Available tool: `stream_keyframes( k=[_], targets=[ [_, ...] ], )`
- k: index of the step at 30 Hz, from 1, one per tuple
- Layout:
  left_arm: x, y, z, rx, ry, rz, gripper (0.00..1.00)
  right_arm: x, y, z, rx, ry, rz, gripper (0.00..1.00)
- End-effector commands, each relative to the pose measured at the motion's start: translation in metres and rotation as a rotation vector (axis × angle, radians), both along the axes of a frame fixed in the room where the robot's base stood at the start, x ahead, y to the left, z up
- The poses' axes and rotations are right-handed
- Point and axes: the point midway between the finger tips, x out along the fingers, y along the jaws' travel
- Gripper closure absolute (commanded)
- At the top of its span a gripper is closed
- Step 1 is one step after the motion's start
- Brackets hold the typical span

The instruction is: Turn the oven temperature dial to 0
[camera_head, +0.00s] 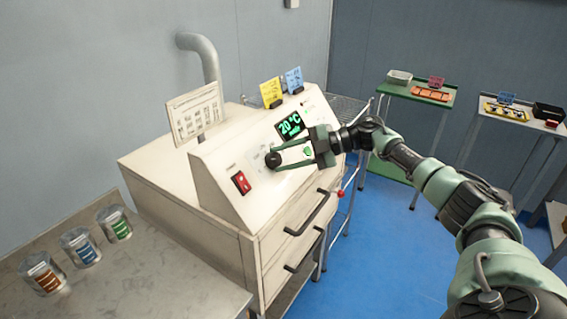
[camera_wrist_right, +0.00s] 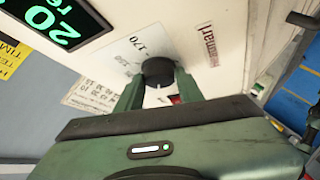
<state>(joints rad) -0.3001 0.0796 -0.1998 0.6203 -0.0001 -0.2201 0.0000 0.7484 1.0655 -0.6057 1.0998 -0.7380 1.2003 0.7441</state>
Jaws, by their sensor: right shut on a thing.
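The oven (camera_head: 175,165) is a cream cabinet with a sloped control panel. Its black round temperature dial (camera_head: 272,159) sits on the panel, below a display (camera_head: 290,125) reading "20 °C" in green. My right gripper (camera_head: 276,158) reaches in from the right with its green fingers on either side of the dial, shut on it. In the right wrist view the dial (camera_wrist_right: 158,72) sits between the fingertips, with a white pointer mark on it and a printed scale with "170" beside it. My left gripper is not in view.
A red switch (camera_head: 241,182) is on the panel left of the dial. Black drawer handles (camera_head: 308,214) stick out below. Several labelled jars (camera_head: 80,246) stand on the metal table at left. Yellow and blue cards stand on the oven top. Blue floor is open at right.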

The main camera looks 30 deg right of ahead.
Motion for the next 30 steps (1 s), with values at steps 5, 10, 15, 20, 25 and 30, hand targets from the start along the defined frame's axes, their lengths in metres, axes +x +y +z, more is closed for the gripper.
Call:
stream_keyframes(
  k=[5,10,15,20,25,30],
  targets=[
    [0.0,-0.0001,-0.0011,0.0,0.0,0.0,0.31,0.0027,-0.0005,0.0036,-0.118,-0.052,0.1,1.0],
    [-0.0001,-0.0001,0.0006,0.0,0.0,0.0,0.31,0.0035,-0.0004,0.0046,-0.22,-0.092,0.184,1.0],
    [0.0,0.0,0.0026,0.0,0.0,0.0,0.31,0.004,0.0001,0.0051,-0.299,-0.125,0.253,1.0],
    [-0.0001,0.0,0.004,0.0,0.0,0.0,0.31,0.0042,0.0001,0.0054,-0.351,-0.145,0.296,1.0],
    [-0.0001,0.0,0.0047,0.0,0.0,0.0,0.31,0.0041,0.0005,0.0049,-0.382,-0.158,0.324,1.0],
    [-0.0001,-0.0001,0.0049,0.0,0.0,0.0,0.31,0.0042,0.0007,0.0047,-0.394,-0.163,0.334,1.0]
  ],
)
